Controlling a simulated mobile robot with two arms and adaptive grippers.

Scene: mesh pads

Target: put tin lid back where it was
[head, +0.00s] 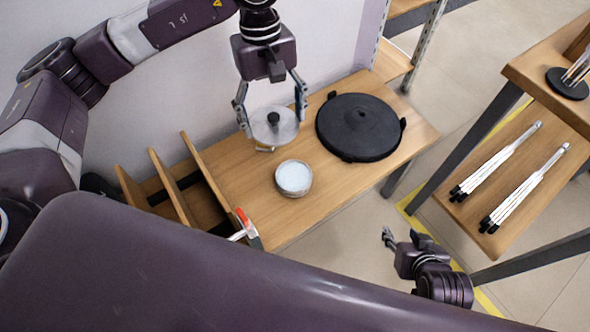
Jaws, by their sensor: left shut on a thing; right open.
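The tin lid, a grey disc with a black knob (287,133), is between the fingers of my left gripper (272,116). The gripper is shut on it, one finger at each side of the rim. Lid and gripper appear to be above the wooden table, though the height is hard to judge. The round tin (293,179) stands just in front and slightly right of the lid, uncovered, with pale blue-white contents showing. My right gripper (388,238) is open and empty, low at the right, off the table.
A large black round lid-like disc (360,145) lies on the wooden table (235,190) to the right. Wooden dividers (212,178) stand at the left end. A red-tipped item (247,226) is at the front edge. A separate shelf (525,150) with white rods stands at right.

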